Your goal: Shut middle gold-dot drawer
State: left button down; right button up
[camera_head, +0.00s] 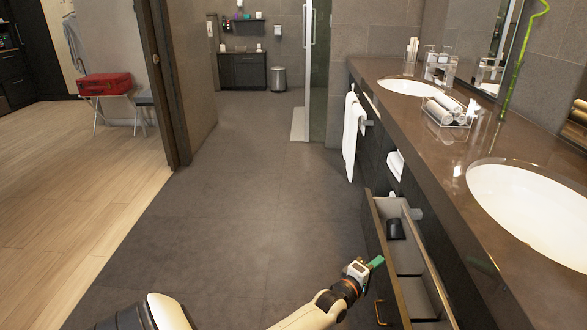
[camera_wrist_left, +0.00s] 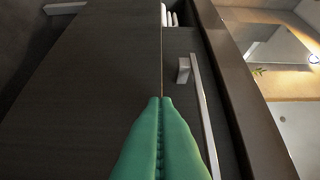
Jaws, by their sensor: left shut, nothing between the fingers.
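An open drawer (camera_head: 392,262) with a dark front, light inner walls and a gold handle (camera_head: 380,312) stands pulled out from the vanity at lower right. No gold dot can be made out on it. A small black object lies inside. My left gripper (camera_head: 376,262) has green fingers, shut and empty, close to the outer side of the drawer front. In the left wrist view the shut fingertips (camera_wrist_left: 161,100) point at the top edge of a dark panel (camera_wrist_left: 95,85). Whether they touch it cannot be told. My right gripper is not in view.
The brown countertop (camera_head: 440,150) with two white sinks overhangs the drawer. A white towel (camera_head: 353,135) hangs farther along the vanity. A tray of rolled towels (camera_head: 446,109) stands on top. The grey floor (camera_head: 240,200) left of the drawer is clear.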

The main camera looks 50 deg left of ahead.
pick_arm(q)
jog(key=w+d+b, duration=0.2)
jog(key=w+d, duration=0.4)
jog(key=w, duration=0.1)
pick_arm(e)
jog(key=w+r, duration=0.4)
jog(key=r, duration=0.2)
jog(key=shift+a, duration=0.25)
pick_arm(q)
jog(key=shift+w+d, duration=0.1)
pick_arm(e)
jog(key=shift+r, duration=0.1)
